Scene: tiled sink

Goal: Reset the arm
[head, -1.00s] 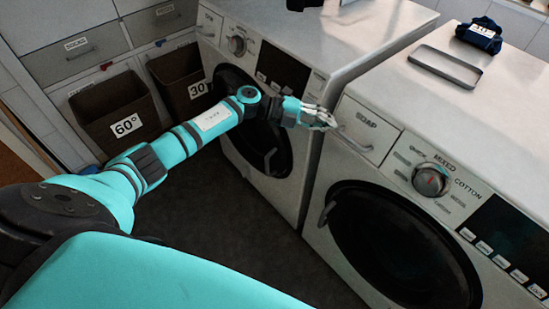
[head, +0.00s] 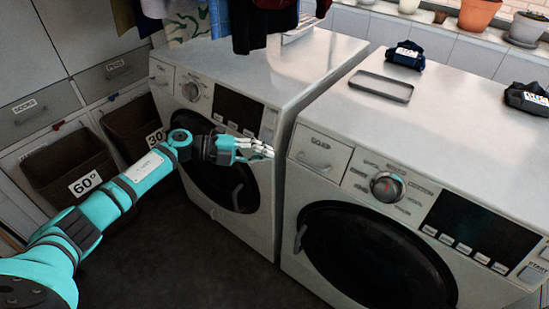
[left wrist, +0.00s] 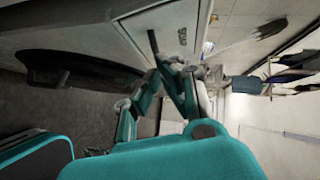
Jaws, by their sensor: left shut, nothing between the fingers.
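My left arm (head: 115,205), teal with dark joints, reaches in from the left in the head view. Its gripper (head: 268,150) is shut and empty. It appears in front of the left washer's right edge, left of the right washer's soap drawer (head: 320,151). In the left wrist view the gripper (left wrist: 168,72) has its fingers together, near a white front with a soap label (left wrist: 182,37). I cannot tell the exact gap to the drawer. My right gripper is not in view.
The left washer (head: 300,65) and right washer (head: 450,120) stand side by side. A grey tray (head: 381,86) and dark bundles (head: 405,55) lie on the right one. Brown laundry bins (head: 68,165) stand at left. Clothes (head: 262,22) hang above. The dark floor (head: 200,265) is clear.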

